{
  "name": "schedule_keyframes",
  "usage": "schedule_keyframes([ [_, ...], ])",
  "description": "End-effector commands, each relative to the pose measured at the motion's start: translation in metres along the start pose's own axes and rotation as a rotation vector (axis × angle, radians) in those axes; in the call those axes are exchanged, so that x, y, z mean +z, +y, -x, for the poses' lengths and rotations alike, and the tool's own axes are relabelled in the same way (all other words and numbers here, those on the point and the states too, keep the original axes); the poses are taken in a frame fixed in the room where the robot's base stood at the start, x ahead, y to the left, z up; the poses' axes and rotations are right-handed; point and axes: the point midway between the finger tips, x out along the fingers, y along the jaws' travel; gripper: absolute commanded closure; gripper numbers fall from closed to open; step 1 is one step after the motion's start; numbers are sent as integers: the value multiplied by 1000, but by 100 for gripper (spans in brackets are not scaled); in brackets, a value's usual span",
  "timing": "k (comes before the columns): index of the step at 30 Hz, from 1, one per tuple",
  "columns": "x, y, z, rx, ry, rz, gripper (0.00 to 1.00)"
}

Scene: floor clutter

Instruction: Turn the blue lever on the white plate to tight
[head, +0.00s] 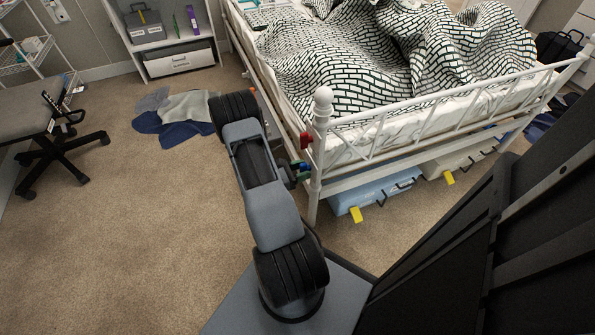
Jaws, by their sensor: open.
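A small blue part (304,166), which may be the blue lever, shows by the near corner post of the white bed frame, just right of my arm. I cannot make out a white plate or which way the lever points. My arm reaches up the middle of the head view and bends away at its far end.
The bed's white rail (440,110) and corner post (317,150) stand close right of my arm. Blue (375,193) and pale bins lie under the bed. Clothes (180,117) lie on the floor beyond the arm. An office chair (60,135) stands left; carpet between is clear.

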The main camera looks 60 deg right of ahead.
Motion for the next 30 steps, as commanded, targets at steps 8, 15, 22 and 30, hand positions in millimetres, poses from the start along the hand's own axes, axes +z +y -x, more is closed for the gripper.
schedule_keyframes([
  [8, 2, 1, 35, 7, -1, 0, 57],
  [15, 1, 0, 85, 7, 0, 0, 57],
  [22, 1, 0, 121, 4, 0, -1, 57],
  [30, 0, 0, 138, 2, 0, 0, 57],
])
